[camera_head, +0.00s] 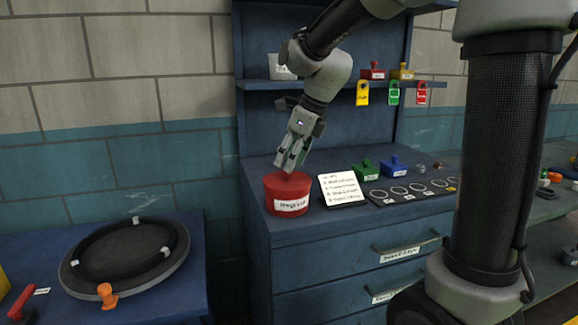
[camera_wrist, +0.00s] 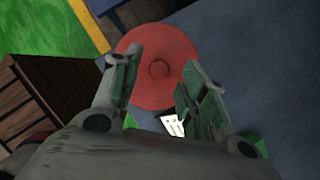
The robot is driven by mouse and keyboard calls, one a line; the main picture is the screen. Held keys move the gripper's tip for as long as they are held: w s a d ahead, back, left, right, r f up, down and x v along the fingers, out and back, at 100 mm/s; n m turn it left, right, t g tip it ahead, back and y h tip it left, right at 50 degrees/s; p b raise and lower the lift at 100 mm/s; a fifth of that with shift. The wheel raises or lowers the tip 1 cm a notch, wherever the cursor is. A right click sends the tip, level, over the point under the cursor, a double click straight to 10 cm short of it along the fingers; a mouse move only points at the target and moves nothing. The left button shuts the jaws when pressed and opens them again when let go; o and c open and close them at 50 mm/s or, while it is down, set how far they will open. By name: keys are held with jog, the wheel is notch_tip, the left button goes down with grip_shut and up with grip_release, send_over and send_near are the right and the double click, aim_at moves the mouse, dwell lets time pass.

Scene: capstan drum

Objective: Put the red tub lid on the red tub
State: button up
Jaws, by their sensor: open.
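The red tub (camera_head: 290,206) stands upright on the blue bench at its front left corner, with a white label on its front. The red lid (camera_head: 279,180) appears to lie flat on top of the tub. In the wrist view the lid (camera_wrist: 160,40) is a round red disc with a small central knob, and it hides the tub below. My gripper (camera_head: 292,166) is just above the lid, pointing down. In the wrist view my gripper (camera_wrist: 158,80) is open, its fingers on either side of the knob. I cannot tell whether the fingertips touch the lid.
A white written card (camera_head: 341,189) stands right of the tub. Green (camera_head: 365,171) and blue (camera_head: 395,167) boxes and a dark board with rings (camera_head: 412,191) lie further right. A shelf (camera_head: 340,86) with hanging tags is above. A lower blue table (camera_head: 190,270) holds a black ring-shaped tray (camera_head: 175,262).

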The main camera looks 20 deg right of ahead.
jog(key=v, duration=1)
jog(key=s+d+f+n+h, duration=0.1)
jog(key=s+d+f+n, duration=0.2)
jog(key=s+n, duration=0.4)
jog(key=s+d+f+n+h, duration=0.1)
jog(key=s+d+f+n, duration=0.2)
jog(key=s+n, duration=0.5)
jog(key=s+d+f+n+t+h, duration=0.1)
jog(key=s+d+f+n, duration=0.3)
jog(key=s+n, duration=0.4)
jog(key=d+n, duration=0.1)
jog(key=n, duration=0.3)
jog(key=shift+d, duration=0.15)
